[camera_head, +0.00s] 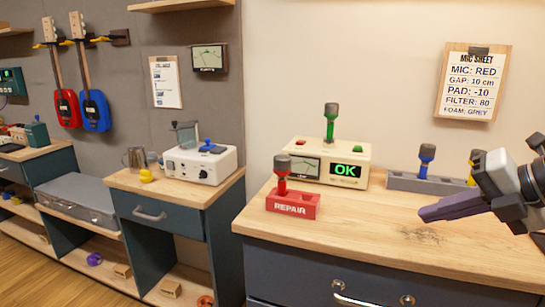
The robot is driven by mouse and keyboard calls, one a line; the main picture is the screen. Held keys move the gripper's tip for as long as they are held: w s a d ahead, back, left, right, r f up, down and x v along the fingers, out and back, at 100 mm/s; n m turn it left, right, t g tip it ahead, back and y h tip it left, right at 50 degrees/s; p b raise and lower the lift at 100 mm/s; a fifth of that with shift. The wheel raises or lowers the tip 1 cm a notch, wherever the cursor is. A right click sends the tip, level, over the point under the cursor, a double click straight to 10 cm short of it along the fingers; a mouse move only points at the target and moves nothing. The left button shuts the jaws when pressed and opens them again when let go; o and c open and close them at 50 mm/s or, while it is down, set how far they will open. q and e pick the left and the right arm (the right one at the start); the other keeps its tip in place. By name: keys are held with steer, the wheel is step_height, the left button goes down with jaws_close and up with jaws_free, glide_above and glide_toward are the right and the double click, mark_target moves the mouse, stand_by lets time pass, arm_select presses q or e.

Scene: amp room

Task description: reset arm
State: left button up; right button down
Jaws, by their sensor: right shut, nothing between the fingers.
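My right gripper (428,212) comes in from the right edge, its dark fingers shut and empty, pointing left over the right part of the wooden bench top (370,240). It is in front of the grey rack (405,182) and appears apart from it. A blue microphone (426,160) stands in that rack. A yellow one (474,166) is partly hidden behind the gripper. A red microphone (282,176) stands upright in the red REPAIR block (292,206). A green microphone (331,122) stands upright on the cream tester (312,152), whose screen reads OK. My left gripper is not in view.
A mic sheet (472,84) hangs on the wall above the rack. A lower wooden-topped cabinet (170,190) on the left carries a white box (200,165) and a metal mug (135,157). The front middle of the right bench is clear.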

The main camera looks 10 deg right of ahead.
steer(key=a+f+m+t+y, duration=0.3)
steer(key=a+f+m+y, duration=0.25)
steer(key=a+f, duration=0.45)
step_height(320, 180, down, 14)
steer(key=s+m+t+h, duration=0.3)
steer(key=m+t+h, duration=0.15)
steer(key=m, duration=0.65)
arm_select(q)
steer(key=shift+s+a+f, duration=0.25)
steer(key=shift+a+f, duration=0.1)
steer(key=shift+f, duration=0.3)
arm_select(e)
steer(key=s+a+f+m+g+h, duration=0.1)
steer(key=s+a+f+m+g, duration=0.2)
steer(key=s+f, duration=0.6)
steer(key=s+a+f+m+g+h, duration=0.2)
steer(key=s+a+f+m+g, duration=0.2)
steer(key=s+a+f+m, duration=0.3)
step_height(320, 180, down, 5)
steer(key=shift+s+a+f+h, duration=0.1)
steer(key=shift+s+a+h, duration=0.3)
steer(key=shift+s, duration=0.55)
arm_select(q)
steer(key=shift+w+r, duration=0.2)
arm_select(e)
steer(key=shift+a+g, duration=0.1)
steer(key=shift+g, duration=0.15)
